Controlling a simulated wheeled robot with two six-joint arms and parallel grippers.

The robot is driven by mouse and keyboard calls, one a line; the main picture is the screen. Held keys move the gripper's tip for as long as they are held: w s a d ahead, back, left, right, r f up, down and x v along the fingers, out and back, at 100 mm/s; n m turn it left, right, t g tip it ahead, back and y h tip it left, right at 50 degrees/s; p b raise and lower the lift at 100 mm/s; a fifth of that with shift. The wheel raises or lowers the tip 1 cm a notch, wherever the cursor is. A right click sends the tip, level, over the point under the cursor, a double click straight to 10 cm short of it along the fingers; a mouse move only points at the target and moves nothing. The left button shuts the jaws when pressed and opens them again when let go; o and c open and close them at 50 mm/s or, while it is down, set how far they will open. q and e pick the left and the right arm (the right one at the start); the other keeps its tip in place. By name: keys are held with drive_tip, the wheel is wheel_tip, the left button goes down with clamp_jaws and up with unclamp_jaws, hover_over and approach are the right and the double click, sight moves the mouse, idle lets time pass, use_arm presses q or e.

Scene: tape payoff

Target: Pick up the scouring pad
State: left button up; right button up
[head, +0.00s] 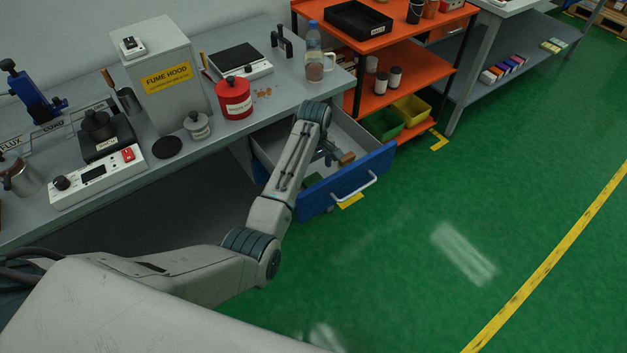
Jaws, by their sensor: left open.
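An open drawer (353,187) with a blue front sticks out from under the grey bench. Inside it, a dark green flat piece (312,180) lies partly hidden behind my left arm; it looks like the scouring pad, but it is too small to be sure. A small brown block (347,158) is also in the drawer. My left gripper (332,157) is over the drawer interior, close to the brown block. It is open, and its fingers are small and partly hidden by my wrist. I cannot tell whether it touches anything. My right gripper is out of view.
The bench (285,88) above the drawer carries a red canister (234,98), a grey jar (198,126), a scale (238,62) and a bottle (314,60). An orange shelf cart (408,68) stands close to the drawer's right. The green floor in front is clear.

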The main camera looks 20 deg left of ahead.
sight(313, 179)
use_arm(q)
drive_tip(key=shift+a+f+p, duration=0.2)
drive_tip(key=shift+f+p, duration=0.15)
drive_tip(key=shift+f, duration=1.95)
drive_tip(key=c, duration=1.1)
drive_tip(key=shift+o, duration=0.2)
drive_tip(key=shift+r, duration=0.1)
wheel_tip(313, 179, up, 10)
drive_tip(key=b, duration=0.1)
drive_tip(key=shift+o, duration=1.3)
drive_tip(key=shift+c, duration=0.9)
drive_tip(key=shift+r, duration=0.1)
